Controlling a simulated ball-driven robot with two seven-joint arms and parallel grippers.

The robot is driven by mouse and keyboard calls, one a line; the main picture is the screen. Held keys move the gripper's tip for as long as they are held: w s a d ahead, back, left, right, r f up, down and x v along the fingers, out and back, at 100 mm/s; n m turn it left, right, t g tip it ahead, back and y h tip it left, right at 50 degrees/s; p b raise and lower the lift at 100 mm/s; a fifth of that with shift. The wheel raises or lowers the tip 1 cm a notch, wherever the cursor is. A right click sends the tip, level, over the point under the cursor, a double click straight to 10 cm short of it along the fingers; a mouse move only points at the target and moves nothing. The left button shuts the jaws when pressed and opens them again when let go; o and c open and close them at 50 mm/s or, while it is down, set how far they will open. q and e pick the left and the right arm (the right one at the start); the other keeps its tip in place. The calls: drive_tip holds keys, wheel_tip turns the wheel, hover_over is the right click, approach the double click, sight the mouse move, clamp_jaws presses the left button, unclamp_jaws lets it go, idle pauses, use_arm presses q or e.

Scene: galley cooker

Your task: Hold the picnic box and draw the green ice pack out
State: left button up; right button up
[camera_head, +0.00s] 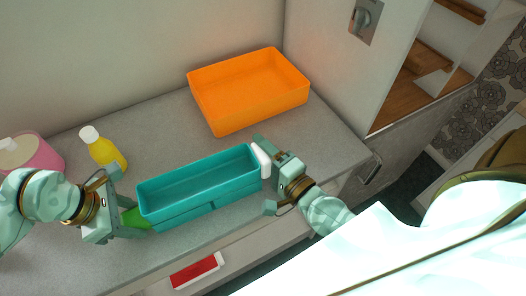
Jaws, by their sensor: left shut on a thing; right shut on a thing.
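The picnic box (200,190) is a long, open teal box on the grey counter, with a white piece (261,160) at its right end. The green ice pack (134,217) shows as a bright green part at the box's left end; how much of it is inside the box is hidden. My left gripper (126,204) is shut on the green ice pack beside that end. My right gripper (267,176) is shut on the right end of the box, by the white piece. The inside of the box looks empty from above.
An orange tray (220,113) stands behind the box, near the wall. A yellow bottle (106,153) with a white cap and a pink container (40,156) stand at the back left. Some counter behind the box is clear.

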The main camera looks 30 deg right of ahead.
use_arm(q)
drive_tip(key=shift+a, duration=0.1)
use_arm(e)
drive_tip(key=shift+f, duration=0.1)
use_arm(q)
drive_tip(key=shift+w+a, duration=0.15)
drive_tip(key=shift+a, duration=2.05)
drive_tip(key=shift+w+a, duration=0.2)
drive_tip(key=shift+a, duration=2.05)
drive_tip(key=shift+w+a, duration=0.15)
drive_tip(key=shift+a, duration=2.05)
use_arm(e)
drive_tip(key=o, duration=1.3)
drive_tip(key=shift+c, duration=0.2)
drive_tip(key=s+d, duration=0.2)
drive_tip(key=s, duration=1)
